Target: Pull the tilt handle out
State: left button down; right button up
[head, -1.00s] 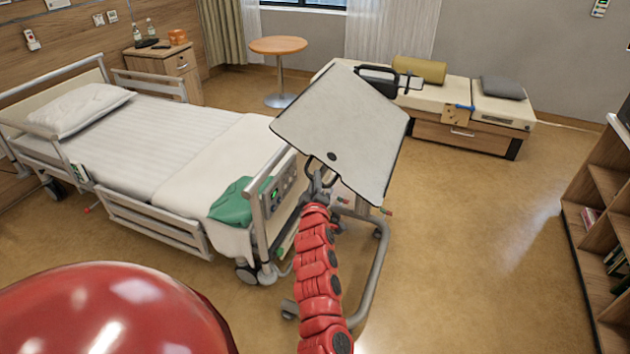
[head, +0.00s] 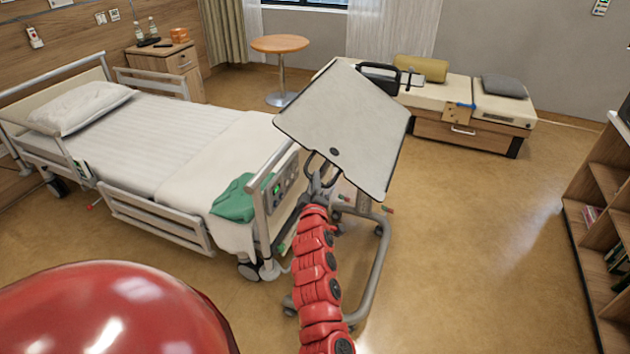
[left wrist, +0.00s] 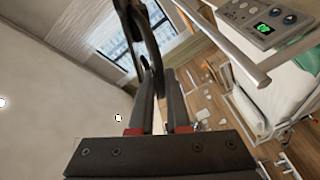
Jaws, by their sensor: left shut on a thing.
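The overbed table's pale top (head: 345,125) stands tilted in the middle of the head view, beyond the bed's foot end. The dark loop of the tilt handle (head: 311,160) hangs at its near lower edge. My left gripper (head: 318,182) is at this loop, its red arm reaching up from below. In the left wrist view the handle (left wrist: 143,35) is a black loop running down between the fingers of my left gripper (left wrist: 157,78), which is shut on it. The exact grip spot is partly hidden by the fingers. My right gripper is not in view.
The bed (head: 140,150) with a green cloth (head: 238,200) is close on the left. The table's grey wheeled frame (head: 376,265) stands on the floor below. A bench (head: 450,132) is at the back, a bookshelf (head: 600,190) at the right. Floor between is clear.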

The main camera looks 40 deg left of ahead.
pick_arm(q)
jog(key=c, duration=0.9)
grip_release()
jog(key=shift+a+f, duration=0.1)
jog(key=shift+a, duration=0.1)
jog(key=shift+s+d, duration=0.1)
jog(key=shift+d, duration=0.05)
jog(key=v, duration=1.7)
jog(key=shift+b, duration=0.3)
